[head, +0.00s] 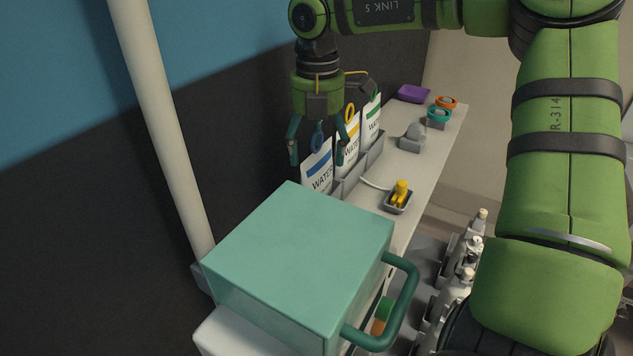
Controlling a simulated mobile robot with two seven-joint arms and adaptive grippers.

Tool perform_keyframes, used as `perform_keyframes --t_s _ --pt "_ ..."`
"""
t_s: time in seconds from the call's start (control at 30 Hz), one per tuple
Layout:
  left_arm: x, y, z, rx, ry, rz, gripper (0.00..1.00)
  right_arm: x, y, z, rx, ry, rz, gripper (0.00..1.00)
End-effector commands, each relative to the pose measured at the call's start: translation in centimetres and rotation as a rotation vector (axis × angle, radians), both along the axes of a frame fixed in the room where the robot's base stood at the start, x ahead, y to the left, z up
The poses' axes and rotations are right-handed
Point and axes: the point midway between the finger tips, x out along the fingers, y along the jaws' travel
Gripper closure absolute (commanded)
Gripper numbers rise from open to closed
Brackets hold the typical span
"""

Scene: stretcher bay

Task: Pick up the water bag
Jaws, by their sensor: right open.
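Several white water bags stand upright in a row in a grey rack (373,153) on the shelf. The nearest is a blue-banded water bag (317,174) with a blue loop on top. Behind it are a yellow-banded water bag (348,146) and a green-banded water bag (372,120). My right gripper (316,158) points down, open, with its fingers around the height of the blue loop. Whether it touches the loop or bag, I cannot tell. The lower part of the blue-banded bag is hidden behind a teal box. My left gripper is not in view.
The teal box (305,245) with a dark green handle stands in front of the rack. The shelf (425,165) holds a small tray with a yellow item (401,193), a grey piece, teal and orange rings and a purple block (414,93). A pale pole (165,120) rises at left. Several bottles (468,258) stand lower right.

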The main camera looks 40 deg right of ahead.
Motion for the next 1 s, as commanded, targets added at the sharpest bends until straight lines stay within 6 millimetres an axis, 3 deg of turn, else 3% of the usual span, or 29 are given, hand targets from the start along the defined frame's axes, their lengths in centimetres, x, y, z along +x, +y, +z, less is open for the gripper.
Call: perform_keyframes --t_s 0.03,0.17,0.47,0.5,0.67,0.7,1.0 --pt "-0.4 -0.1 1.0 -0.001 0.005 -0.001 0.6 0.0 0.2 -0.5 0.002 0.007 0.003 0.26" --pt "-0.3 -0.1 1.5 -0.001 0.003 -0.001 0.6 0.1 0.2 -2.4 0.001 0.004 0.001 0.26" --pt "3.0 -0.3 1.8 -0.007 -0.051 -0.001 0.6 0.2 0.2 -3.4 0.0 0.0 0.0 0.26" --pt "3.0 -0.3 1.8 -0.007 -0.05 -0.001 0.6 0.2 0.2 -3.4 0.0 0.001 0.0 0.3" --pt "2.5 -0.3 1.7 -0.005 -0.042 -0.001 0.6 0.2 0.2 -3.3 0.0 0.001 0.0 0.94" --pt "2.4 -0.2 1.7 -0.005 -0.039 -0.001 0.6 0.2 0.2 -3.4 0.0 0.001 -0.001 1.0" --pt "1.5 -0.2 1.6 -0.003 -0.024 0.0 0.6 0.2 0.2 -3.2 -0.001 0.001 -0.001 1.0"
